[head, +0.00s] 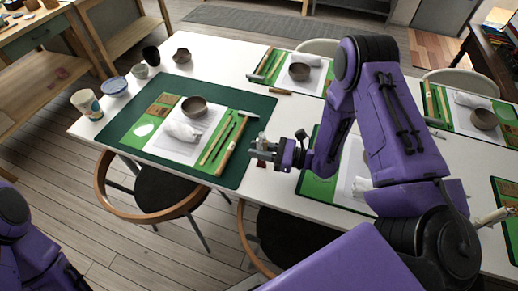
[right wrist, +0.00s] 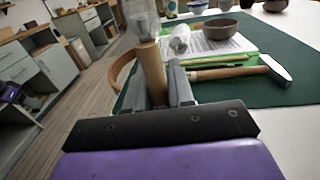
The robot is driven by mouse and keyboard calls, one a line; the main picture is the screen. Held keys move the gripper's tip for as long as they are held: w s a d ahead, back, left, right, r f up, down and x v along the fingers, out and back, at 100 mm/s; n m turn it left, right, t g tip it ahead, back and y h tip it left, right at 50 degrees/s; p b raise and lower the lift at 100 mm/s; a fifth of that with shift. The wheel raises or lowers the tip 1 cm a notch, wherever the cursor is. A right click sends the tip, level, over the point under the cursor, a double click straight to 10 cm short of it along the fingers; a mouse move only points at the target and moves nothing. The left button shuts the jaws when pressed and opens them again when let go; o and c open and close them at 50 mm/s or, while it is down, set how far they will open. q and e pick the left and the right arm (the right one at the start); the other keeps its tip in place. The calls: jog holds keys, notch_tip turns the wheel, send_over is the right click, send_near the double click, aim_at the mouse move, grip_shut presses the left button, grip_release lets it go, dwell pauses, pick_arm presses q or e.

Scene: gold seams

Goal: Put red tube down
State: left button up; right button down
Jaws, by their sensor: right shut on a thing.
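My right gripper (head: 264,152) is over the white table, just right of the dark green mat (head: 258,108). In the right wrist view its two grey fingers (right wrist: 158,92) are shut on an upright tan cylinder (right wrist: 152,70) with a blurred, grey, glassy-looking top (right wrist: 143,22). No red shows on it, so I cannot tell whether it is the red tube. In the head view the held thing is small and partly hidden by the fingers. I cannot tell whether its lower end touches the table. My left gripper is out of view.
The green mat holds a brown bowl (head: 194,106), a crumpled white cloth (head: 184,131) and a wooden-handled hammer (right wrist: 276,69). Cups and bowls, including a blue-white bowl (head: 114,87), line the table's left end. Chairs (head: 166,187) stand at the near edge. White table (head: 232,72) shows bare between mats.

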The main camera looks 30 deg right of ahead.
jog(key=shift+s+f+b, duration=0.15)
jog(key=shift+f+b, duration=0.2)
jog(key=shift+f, duration=0.25)
jog(key=c, duration=1.3)
grip_release()
jog(key=shift+c, duration=0.2)
jog(key=o, duration=0.4)
jog(key=shift+c, duration=0.2)
jog(key=shift+f, duration=0.1)
jog(key=shift+s+d+r, duration=0.1)
jog(key=shift+d+r, duration=0.25)
jog(key=shift+r, duration=0.3)
jog(key=v, duration=0.6)
jog(key=shift+s+d+r, duration=0.1)
jog(key=shift+s+d, duration=0.1)
jog(key=shift+s, duration=0.1)
